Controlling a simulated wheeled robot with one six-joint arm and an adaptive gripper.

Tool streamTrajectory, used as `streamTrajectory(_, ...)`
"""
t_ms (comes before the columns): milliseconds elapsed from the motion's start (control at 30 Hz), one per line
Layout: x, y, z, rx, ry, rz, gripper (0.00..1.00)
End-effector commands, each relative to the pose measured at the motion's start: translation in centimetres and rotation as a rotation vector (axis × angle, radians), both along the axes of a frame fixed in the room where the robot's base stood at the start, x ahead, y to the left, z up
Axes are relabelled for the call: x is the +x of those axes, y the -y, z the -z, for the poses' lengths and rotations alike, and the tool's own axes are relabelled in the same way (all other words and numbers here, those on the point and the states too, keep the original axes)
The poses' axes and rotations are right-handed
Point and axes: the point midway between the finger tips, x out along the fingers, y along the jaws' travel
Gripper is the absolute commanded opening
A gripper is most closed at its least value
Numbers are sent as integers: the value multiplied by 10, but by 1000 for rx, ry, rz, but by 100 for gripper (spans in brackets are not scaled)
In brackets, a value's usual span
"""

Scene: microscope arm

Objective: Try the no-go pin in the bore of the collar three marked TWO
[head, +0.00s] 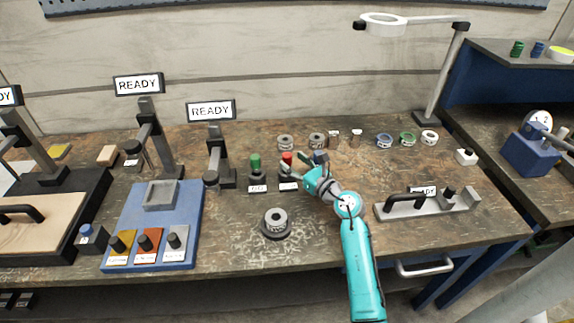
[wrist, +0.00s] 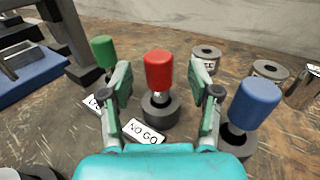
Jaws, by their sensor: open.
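The no-go pin is a red-handled plug (wrist: 158,70) standing upright in a dark round base behind a NO GO label (wrist: 144,131). In the head view its red handle (head: 287,157) shows just left of my gripper (head: 303,165). In the wrist view my gripper (wrist: 163,76) is open, with one finger on each side of the red handle and visible gaps. A grey collar (head: 276,215) sits on a dark round stand in front, its marking too small to read. Two more grey collars (head: 286,142) (head: 317,138) stand at the back, their marks unreadable.
A green-handled pin (wrist: 104,52) stands left of the red one, and a blue-handled pin (wrist: 255,104) close right of my right finger. A blue fixture tray (head: 125,222) lies at left. The front middle bench is fairly clear.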

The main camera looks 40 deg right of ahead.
Motion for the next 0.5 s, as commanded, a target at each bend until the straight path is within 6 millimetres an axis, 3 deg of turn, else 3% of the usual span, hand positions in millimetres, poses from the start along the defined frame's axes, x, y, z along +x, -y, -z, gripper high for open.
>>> streamTrajectory(200, 31, -2, -3, -1, 0, -2, 62)
streamTrajectory(467, 35, -1, -2, 0, 0, 0, 62)
streamTrajectory(500, 35, -1, -2, 0, 0, 0, 54)
